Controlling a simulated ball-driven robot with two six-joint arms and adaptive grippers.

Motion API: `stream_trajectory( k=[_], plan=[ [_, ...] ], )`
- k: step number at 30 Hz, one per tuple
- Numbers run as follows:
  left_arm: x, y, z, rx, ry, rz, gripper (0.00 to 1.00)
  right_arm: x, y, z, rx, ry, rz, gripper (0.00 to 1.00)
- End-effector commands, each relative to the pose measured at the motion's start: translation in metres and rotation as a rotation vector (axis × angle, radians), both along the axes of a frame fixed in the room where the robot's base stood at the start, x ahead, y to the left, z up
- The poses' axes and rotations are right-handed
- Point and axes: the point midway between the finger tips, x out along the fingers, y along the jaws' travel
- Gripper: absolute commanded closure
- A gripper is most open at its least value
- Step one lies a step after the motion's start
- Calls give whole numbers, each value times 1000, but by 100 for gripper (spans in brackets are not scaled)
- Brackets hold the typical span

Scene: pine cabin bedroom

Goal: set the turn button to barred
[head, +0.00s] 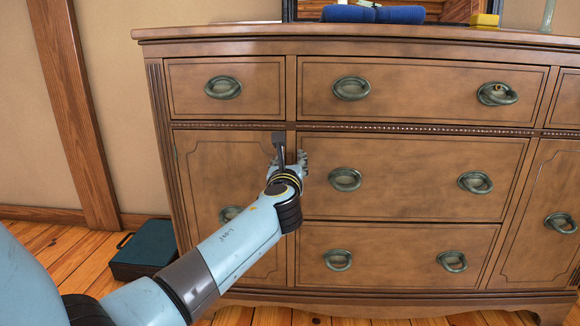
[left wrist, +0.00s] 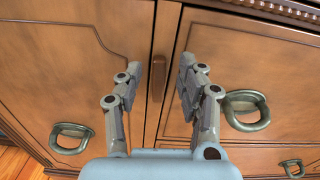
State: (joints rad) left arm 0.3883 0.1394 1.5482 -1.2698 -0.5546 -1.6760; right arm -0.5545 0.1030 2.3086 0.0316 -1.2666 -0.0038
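The turn button (left wrist: 158,77) is a small brown wooden bar on the upright strip between the dresser's left door (head: 225,170) and its middle drawers. In the left wrist view it stands upright, roughly along the strip. My left gripper (head: 291,152) is open in front of it, with one finger on each side in the left wrist view (left wrist: 163,82). The fingers look apart from the button, with a gap on both sides. In the head view the gripper hides most or all of the button. My right gripper is in neither view.
The dresser has several drawers with oval metal pulls; one pull (left wrist: 246,110) is close to the right finger in the left wrist view. A dark teal case (head: 145,247) lies on the floor at left. Blue rolled cloth (head: 375,14) and a yellow block (head: 485,20) are on top.

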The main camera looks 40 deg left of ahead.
Motion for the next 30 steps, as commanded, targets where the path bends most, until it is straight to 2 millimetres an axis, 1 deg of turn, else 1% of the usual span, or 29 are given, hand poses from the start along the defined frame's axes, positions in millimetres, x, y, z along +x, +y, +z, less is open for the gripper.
stream_trajectory(
  k=[1, 4, 13, 21, 22, 30],
  plan=[
    [5, 3, -3, 0, 1, 0, 62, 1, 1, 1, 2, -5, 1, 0],
    [10, 7, -1, 0, 0, 0, 62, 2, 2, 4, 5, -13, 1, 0],
    [12, 8, 0, -1, 0, 0, 62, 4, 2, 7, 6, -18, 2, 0],
    [12, 8, 0, -1, 0, 0, 97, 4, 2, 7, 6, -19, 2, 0],
    [12, 8, 0, -1, 0, 0, 100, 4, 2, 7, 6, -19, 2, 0],
    [12, 8, 0, -6, -2, 0, 100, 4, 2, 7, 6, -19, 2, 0]
  ],
)
